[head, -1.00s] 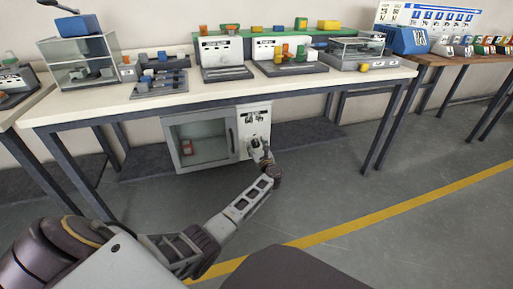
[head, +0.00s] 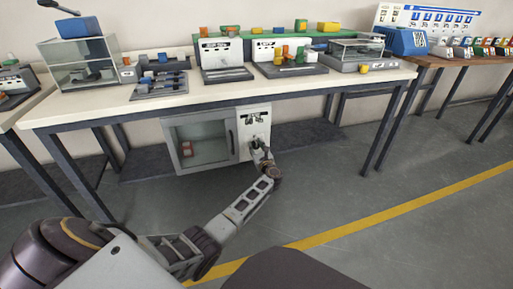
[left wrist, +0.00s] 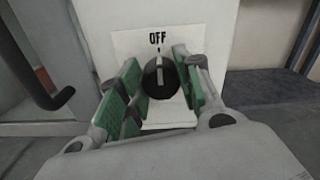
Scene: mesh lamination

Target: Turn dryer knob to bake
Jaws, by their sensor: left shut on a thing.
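The dryer (head: 204,138) is a grey cabinet with a glass door, under the white-topped table. Its white control panel (head: 254,122) is on the right side. The black round knob (left wrist: 160,78) has a pale pointer line that stands about upright, toward the OFF label (left wrist: 157,38) in the left wrist view. My left gripper (left wrist: 161,84) has its green-padded fingers on both sides of the knob, shut on it. In the head view my left gripper (head: 258,149) is at the panel and hides the knob. No bake label can be read. My right gripper is not in view.
A dark door handle (left wrist: 40,75) is just left of the gripper in the left wrist view. The table (head: 90,108) holds trays, a glass case and instruments above the dryer. A dark lower shelf (head: 300,138) is right of the dryer. The floor in front is clear.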

